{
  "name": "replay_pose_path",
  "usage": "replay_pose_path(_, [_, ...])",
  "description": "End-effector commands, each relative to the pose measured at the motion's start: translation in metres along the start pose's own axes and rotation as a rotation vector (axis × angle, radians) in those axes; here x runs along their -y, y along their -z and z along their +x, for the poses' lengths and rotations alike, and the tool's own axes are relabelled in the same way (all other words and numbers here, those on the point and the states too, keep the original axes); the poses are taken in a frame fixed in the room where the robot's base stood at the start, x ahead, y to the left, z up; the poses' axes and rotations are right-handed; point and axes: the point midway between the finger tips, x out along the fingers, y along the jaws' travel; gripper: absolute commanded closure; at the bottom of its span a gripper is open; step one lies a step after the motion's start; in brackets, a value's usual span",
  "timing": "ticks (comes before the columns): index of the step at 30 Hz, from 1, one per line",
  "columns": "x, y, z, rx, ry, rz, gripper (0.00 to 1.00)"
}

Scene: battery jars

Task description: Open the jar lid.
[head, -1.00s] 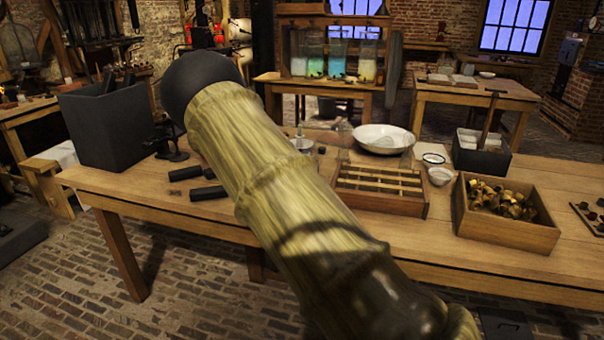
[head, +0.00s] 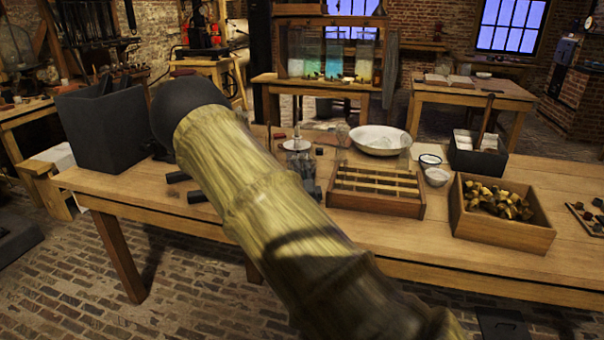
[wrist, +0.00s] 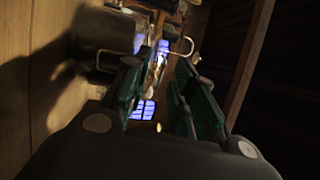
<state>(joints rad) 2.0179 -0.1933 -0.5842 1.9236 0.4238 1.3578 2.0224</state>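The wooden table (head: 400,235) holds a slatted wooden rack (head: 376,207), a white basin (head: 381,139), small bowls, a box of metal pieces (head: 505,235) and a dark caddy (head: 480,160). A tall dark box (head: 103,128) stands at the left end. Black cylinders lie near my arm.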

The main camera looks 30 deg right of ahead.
Motion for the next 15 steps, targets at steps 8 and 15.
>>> replay_pose_path(8, [-0.0002, 0.0001, -0.0003, 0.0, 0.0, 0.0, 1.0])
replay_pose_path(15, [0.0007, 0.0012, -0.0002, -0.001, -0.002, 0.0, 1.0])
